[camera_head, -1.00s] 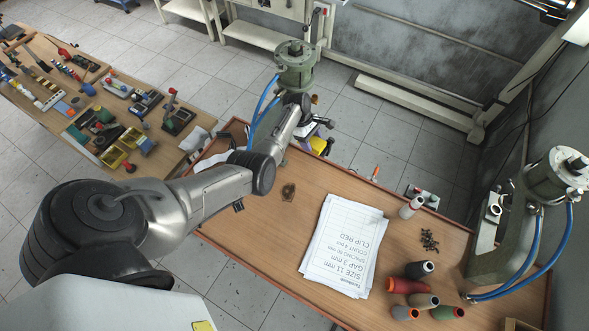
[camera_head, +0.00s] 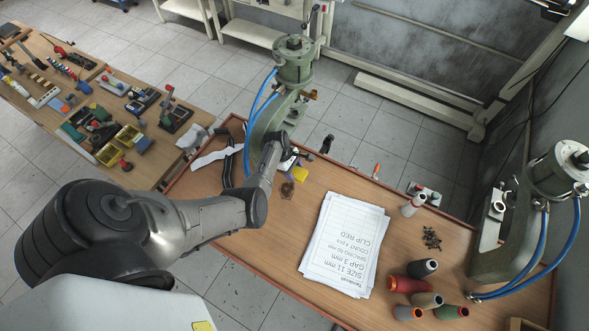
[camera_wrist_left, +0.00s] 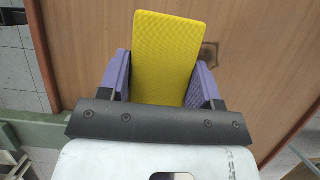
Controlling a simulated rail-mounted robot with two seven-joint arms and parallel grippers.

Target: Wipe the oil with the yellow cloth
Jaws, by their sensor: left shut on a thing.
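The yellow cloth (camera_head: 300,174) is a folded pad held between the purple fingers of my left gripper (camera_head: 295,165). In the left wrist view the cloth (camera_wrist_left: 166,45) sticks out past the fingers of the gripper (camera_wrist_left: 162,75), over the wooden tabletop. The oil (camera_head: 287,190) is a small dark brown stain on the table, just below and left of the cloth in the head view. In the left wrist view a dark edge of the oil (camera_wrist_left: 209,55) shows right beside the cloth. I cannot tell whether the cloth touches the table. My right gripper is not in view.
Two green presses with blue hoses stand on the table (camera_head: 235,250): one (camera_head: 262,125) close behind my left arm, one (camera_head: 530,225) at the right. Papers (camera_head: 342,245), thread spools (camera_head: 411,285) and a white bottle (camera_head: 412,205) lie right of the oil.

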